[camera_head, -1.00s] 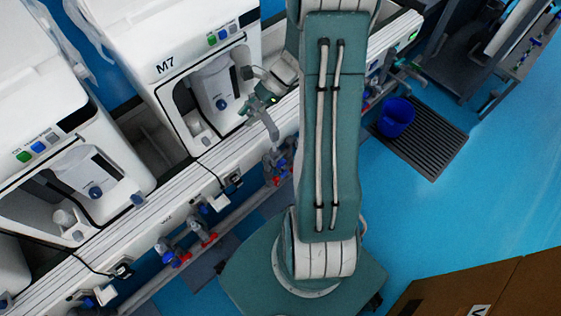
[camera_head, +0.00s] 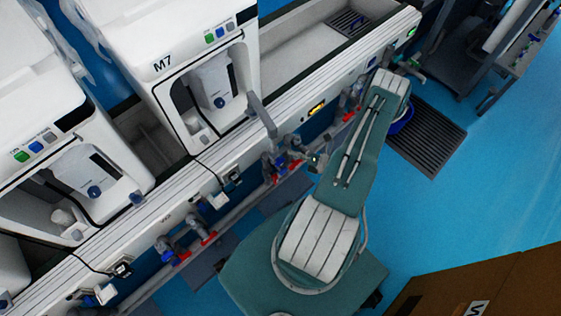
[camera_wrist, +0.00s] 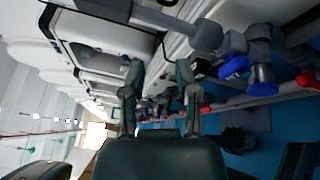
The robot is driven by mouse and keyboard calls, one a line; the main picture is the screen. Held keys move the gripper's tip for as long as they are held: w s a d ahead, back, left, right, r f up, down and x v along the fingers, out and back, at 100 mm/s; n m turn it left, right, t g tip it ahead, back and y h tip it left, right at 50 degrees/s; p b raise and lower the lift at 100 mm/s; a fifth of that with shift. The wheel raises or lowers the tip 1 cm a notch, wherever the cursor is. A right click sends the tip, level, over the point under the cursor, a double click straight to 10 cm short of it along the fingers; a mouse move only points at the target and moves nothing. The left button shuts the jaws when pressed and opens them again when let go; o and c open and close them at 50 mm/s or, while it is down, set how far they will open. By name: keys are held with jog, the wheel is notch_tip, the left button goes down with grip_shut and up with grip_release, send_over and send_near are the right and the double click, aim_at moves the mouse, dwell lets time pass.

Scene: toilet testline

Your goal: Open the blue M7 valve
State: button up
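The white machine marked M7 (camera_head: 163,64) stands at the upper left in the head view. Below the bench and to its right, a grey pipe fitting carries a blue valve handle (camera_head: 279,161) beside a red one (camera_head: 297,165). My gripper (camera_head: 313,158) is just right of this fitting, small and partly blended with it. In the wrist view my gripper (camera_wrist: 158,72) has its two fingers spread apart with nothing between them. Blue handles (camera_wrist: 235,67) show there to the right of the fingers, apart from them. I cannot tell whether the valve is open.
The white bench edge (camera_head: 240,150) runs diagonally beside my arm. Another fitting with blue and red handles (camera_head: 185,252) sits lower left. A blue bucket (camera_head: 402,123) and dark floor grate (camera_head: 430,140) are at right. A brown box (camera_head: 490,285) stands lower right. Blue floor between is clear.

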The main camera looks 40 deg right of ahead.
aim_at(280, 162)
jog(key=s+a+f+m+t+h, duration=0.2)
jog(key=s+f+m+h, duration=0.45)
jog(key=f+m, duration=0.35)
jog(key=shift+h, duration=0.45)
jog(key=shift+w+f, duration=0.15)
jog(key=shift+w, duration=5.5)
jog(key=shift+a, duration=0.1)
grip_shut()
